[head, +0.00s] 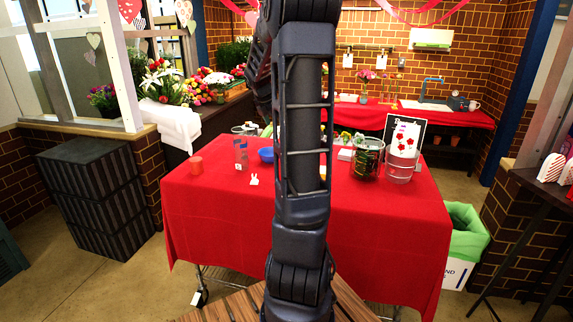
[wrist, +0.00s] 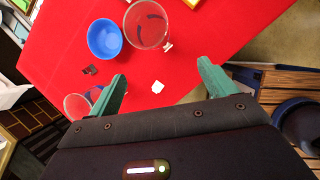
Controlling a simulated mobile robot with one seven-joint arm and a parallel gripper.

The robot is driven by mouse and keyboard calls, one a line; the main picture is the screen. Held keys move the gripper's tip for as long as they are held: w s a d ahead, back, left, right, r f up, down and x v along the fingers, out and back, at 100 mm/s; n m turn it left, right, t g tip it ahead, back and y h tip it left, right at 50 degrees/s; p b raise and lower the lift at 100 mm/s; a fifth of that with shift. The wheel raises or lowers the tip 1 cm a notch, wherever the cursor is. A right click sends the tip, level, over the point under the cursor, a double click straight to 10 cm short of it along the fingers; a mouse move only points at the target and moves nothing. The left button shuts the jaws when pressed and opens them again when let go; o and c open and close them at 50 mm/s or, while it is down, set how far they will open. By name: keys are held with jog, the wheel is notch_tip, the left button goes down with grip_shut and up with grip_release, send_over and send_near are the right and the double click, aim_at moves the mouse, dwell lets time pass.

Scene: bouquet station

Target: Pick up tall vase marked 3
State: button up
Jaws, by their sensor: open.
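A tall clear glass vase (head: 241,152) with a small white tag stands on the left part of the red-covered table in the head view. The mark on the tag is too small to read. In the wrist view a round clear glass vessel (wrist: 148,25) with a small pale tag at its rim stands ahead of the fingers. I cannot tell whether it is the vase marked 3. My gripper (wrist: 161,71) is open and empty above the table, its green fingers apart from the vessel. My arm hides the gripper and the table's middle in the head view.
A blue bowl (wrist: 105,39) stands beside the glass vessel. A small white piece (wrist: 157,87) lies below the fingers' gap. The table's front is clear.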

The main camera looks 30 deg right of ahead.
jog(key=w+d+f+n, duration=0.1)
jog(key=w+d+f, duration=0.2)
jog(key=d+f, duration=0.4)
jog(key=shift+w+f+n, duration=0.15)
jog(key=shift+f+n, duration=0.15)
jog(key=shift+f, duration=1.65)
jog(key=c, duration=1.6)
grip_shut()
jog(key=shift+r, duration=0.1)
